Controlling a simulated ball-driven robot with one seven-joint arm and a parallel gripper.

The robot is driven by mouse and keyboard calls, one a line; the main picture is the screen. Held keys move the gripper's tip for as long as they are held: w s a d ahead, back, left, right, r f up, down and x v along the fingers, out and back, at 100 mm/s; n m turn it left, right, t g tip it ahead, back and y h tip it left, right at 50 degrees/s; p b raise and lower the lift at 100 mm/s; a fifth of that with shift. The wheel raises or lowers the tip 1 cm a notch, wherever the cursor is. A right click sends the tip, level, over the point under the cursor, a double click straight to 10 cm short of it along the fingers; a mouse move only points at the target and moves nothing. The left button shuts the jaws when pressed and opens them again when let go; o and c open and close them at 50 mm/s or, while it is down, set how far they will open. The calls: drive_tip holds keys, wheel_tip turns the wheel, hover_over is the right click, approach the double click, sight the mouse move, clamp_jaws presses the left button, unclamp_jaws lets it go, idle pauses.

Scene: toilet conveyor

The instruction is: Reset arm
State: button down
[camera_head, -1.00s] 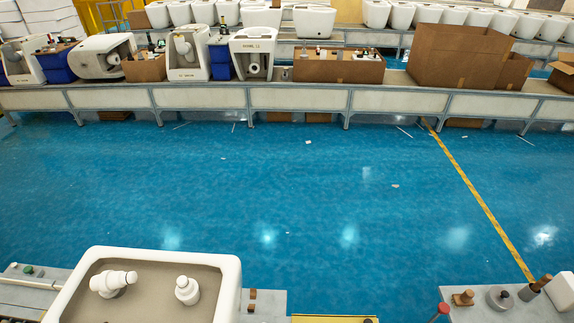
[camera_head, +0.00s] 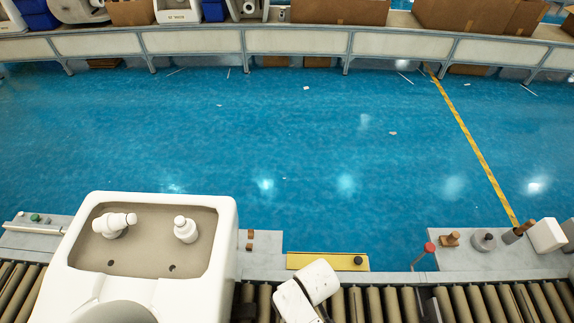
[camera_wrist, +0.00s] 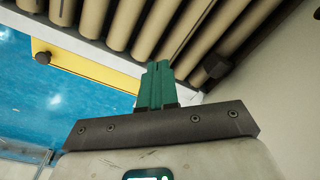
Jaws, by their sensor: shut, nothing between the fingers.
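My gripper (camera_wrist: 155,85) shows in the wrist view with its two green fingers pressed together and nothing between them. It is over the edge of the roller conveyor, beside the yellow plate (camera_wrist: 85,65). In the head view a white part of my arm (camera_head: 307,290) rises at the bottom middle; my gripper is not visible there. A white toilet tank (camera_head: 225,235) lies on the conveyor at the left, with two white fittings (camera_head: 113,224) (camera_head: 185,230) in its grey recess.
Conveyor rollers (camera_head: 375,303) run along the bottom. A grey ledge (camera_head: 475,262) at the right holds a red-topped knob (camera_head: 429,247), small wooden and metal parts and a white block (camera_head: 546,235). Blue floor (camera_head: 300,140) lies open beyond, up to a far bench (camera_head: 295,42) with boxes.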

drive_tip(key=s+d+r+m, duration=0.2)
drive_tip(key=s+d+r, duration=0.2)
drive_tip(key=d, duration=0.3)
drive_tip(key=s+d+r+m, duration=0.3)
drive_tip(key=s+d+r, duration=0.2)
drive_tip(key=d, duration=0.3)
drive_tip(key=s+d+r+m+t+h, duration=0.1)
drive_tip(key=s+d+r+m, duration=0.2)
drive_tip(key=s+d+r, duration=0.2)
wheel_tip(320, 180, up, 2)
drive_tip(key=d, duration=0.2)
drive_tip(key=shift+d, duration=0.3)
drive_tip(key=shift+m, duration=0.3)
